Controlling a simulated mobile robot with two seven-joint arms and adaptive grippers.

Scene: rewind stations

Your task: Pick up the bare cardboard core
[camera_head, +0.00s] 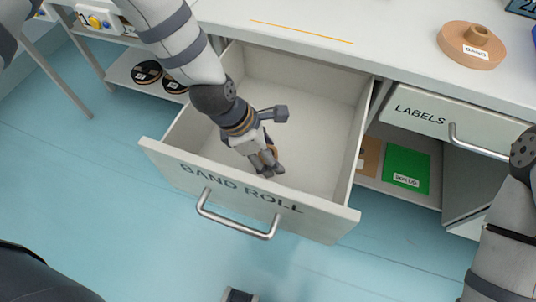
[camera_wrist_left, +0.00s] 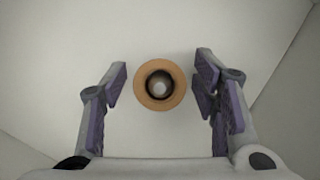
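The bare cardboard core (camera_wrist_left: 160,104) shows end-on as a tan ring with a dark hole in the left wrist view. A paler round spot shows inside the hole. It is in the open BAND ROLL drawer (camera_head: 318,190). My left gripper (camera_head: 272,142) reaches down into the drawer, its fingers spread. In the left wrist view the core lies between the open fingers (camera_wrist_left: 163,92), with a gap on each side. In the head view the gripper mostly hides the core, leaving a bit of tan beside the fingers. My right gripper is out of view.
The drawer walls surround my left gripper; its floor looks otherwise clear. A tan round base with a peg (camera_head: 472,47) stands on the worktop. The LABELS drawer (camera_head: 425,115) is at right, above a shelf with a green packet (camera_head: 408,165). Dark rolls (camera_head: 147,71) lie on the left shelf.

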